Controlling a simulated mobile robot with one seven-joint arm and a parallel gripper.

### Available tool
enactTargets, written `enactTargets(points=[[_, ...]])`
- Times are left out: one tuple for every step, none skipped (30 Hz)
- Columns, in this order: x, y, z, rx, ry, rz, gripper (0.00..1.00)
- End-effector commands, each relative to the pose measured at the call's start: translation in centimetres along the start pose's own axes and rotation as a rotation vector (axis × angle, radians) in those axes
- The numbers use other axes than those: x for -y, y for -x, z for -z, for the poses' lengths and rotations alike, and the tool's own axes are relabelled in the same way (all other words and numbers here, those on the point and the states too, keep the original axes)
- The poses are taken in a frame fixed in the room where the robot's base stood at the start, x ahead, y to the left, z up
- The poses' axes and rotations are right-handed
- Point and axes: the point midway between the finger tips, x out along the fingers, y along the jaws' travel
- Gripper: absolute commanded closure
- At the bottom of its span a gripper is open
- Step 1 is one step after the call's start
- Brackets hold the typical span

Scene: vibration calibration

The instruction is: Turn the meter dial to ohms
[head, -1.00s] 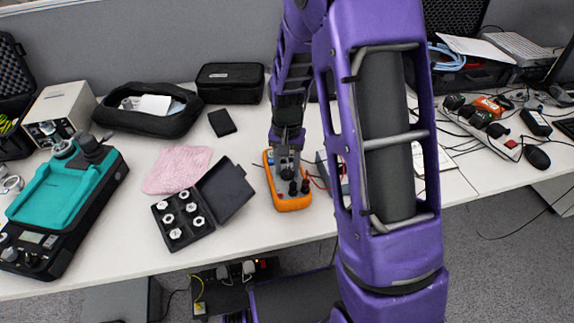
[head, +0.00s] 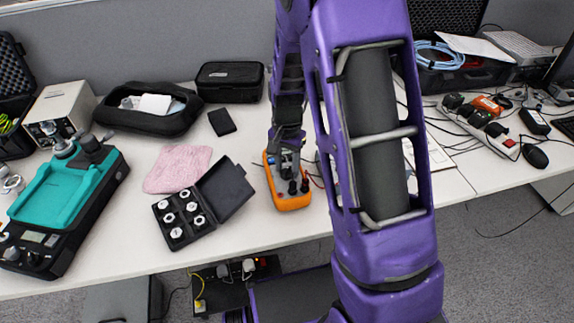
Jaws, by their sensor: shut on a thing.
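The meter (head: 291,201) is an orange handheld unit with a grey face, lying on the white table near its front edge. Dark plugs and a red lead show at its lower end. My gripper (head: 286,158) points down over the middle of the meter, at the dial's place. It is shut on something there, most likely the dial. The dial itself and its pointer are hidden behind my gripper, so its setting cannot be read. My purple arm covers the area just right of the meter.
Left of the meter stands an open black case (head: 225,190) with several metal pieces. A pink cloth (head: 178,168), a black wallet-like item (head: 222,122) and a teal-and-black device (head: 62,200) lie further left. A power strip (head: 480,122) with cables is at right.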

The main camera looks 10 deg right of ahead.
Motion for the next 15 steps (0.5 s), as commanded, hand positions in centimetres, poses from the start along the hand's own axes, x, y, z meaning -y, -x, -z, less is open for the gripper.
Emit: enactTargets(points=[[0.04,0.06,0.06,-0.002,0.0,0.001,0.54],[0.04,0.06,0.06,-0.002,0.0,0.001,0.48],[0.04,0.06,0.05,-0.002,0.001,0.001,0.41],[0.03,0.05,0.05,-0.001,0.001,0.001,0.36],[0.03,0.05,0.05,-0.001,0.001,0.001,0.3],[0.03,0.04,0.04,-0.001,0.001,0.001,0.26],[0.02,0.04,0.04,-0.001,0.001,0.001,0.26],[0.02,0.04,0.03,-0.001,0.001,0.001,0.26],[0.02,0.03,0.03,-0.001,0.001,0.001,0.26],[0.01,0.03,0.03,-0.001,0.001,0.001,0.26],[0.01,0.02,0.02,-0.001,0.001,0.0,0.26],[0.01,0.02,0.02,-0.001,0.001,0.0,0.26],[0.01,0.03,0.02,-0.001,0.001,0.0,0.26],[0.01,0.06,0.02,-0.001,0.001,0.0,0.26],[0.02,0.17,0.03,-0.001,0.001,0.001,0.26]])
